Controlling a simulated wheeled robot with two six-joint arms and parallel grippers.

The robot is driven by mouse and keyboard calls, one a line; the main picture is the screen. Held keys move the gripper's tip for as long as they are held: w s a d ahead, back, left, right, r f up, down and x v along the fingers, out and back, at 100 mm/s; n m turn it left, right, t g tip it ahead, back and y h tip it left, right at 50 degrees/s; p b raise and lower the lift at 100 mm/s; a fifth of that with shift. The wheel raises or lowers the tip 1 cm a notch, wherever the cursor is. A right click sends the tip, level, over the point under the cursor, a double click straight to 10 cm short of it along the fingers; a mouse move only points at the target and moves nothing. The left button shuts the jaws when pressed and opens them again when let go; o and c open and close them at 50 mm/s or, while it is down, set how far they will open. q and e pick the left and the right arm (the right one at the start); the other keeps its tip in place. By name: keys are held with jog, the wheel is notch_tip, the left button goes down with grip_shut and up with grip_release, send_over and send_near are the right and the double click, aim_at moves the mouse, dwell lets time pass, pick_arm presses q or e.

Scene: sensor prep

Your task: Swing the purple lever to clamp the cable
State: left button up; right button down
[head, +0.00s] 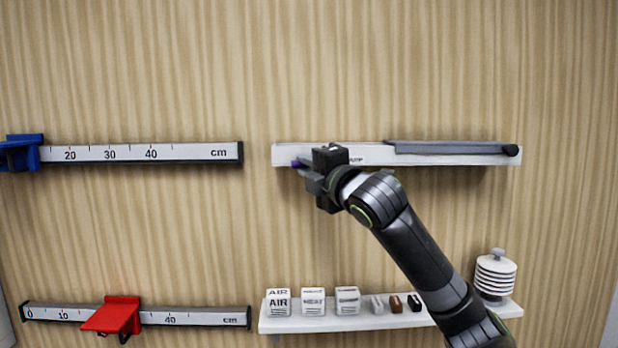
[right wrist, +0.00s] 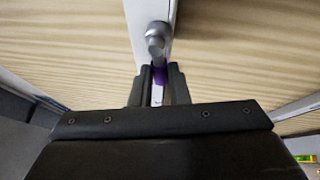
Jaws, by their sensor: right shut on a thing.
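The purple lever (head: 296,163) sits at the left part of a white wall-mounted rail (head: 490,159). My right gripper (head: 312,178) is at the lever and hides most of it in the head view. In the right wrist view the purple lever (right wrist: 160,76) lies between the two dark fingers of my right gripper (right wrist: 160,88), which is shut on it. A round grey metal knob (right wrist: 156,36) stands just beyond the fingers. A grey cable-like bar (head: 440,147) runs along the right part of the rail and ends in a dark round tip. My left gripper is not in view.
A ruler rail with a blue slider (head: 24,152) is at upper left. Another with a red slider (head: 114,315) is at lower left. A white shelf (head: 290,325) below holds labelled cubes, small blocks and a stack of white discs (head: 495,276). The wall between is bare.

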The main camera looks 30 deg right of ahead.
jog(key=shift+r+m+t, duration=0.15)
jog(key=shift+m+t, duration=0.15)
jog(key=shift+m, duration=0.4)
jog(key=c, duration=1.4)
grip_release()
jog(key=shift+s+b, duration=0.1)
jog(key=shift+b, duration=0.2)
jog(key=shift+s+a+f+b, duration=0.15)
jog(key=shift+s+f+b, duration=0.35)
jog(key=shift+s+b, duration=2)
jog(key=shift+s+a+f+b, duration=0.15)
jog(key=shift+s+f+b, duration=0.4)
jog(key=shift+s+b, duration=1.9)
jog(key=shift+s+a+f+b, duration=0.15)
jog(key=shift+s+f+b, duration=0.35)
jog(key=shift+s+b, duration=1.95)
jog(key=shift+s+p, duration=1.05)
jog(key=shift+p, duration=0.1)
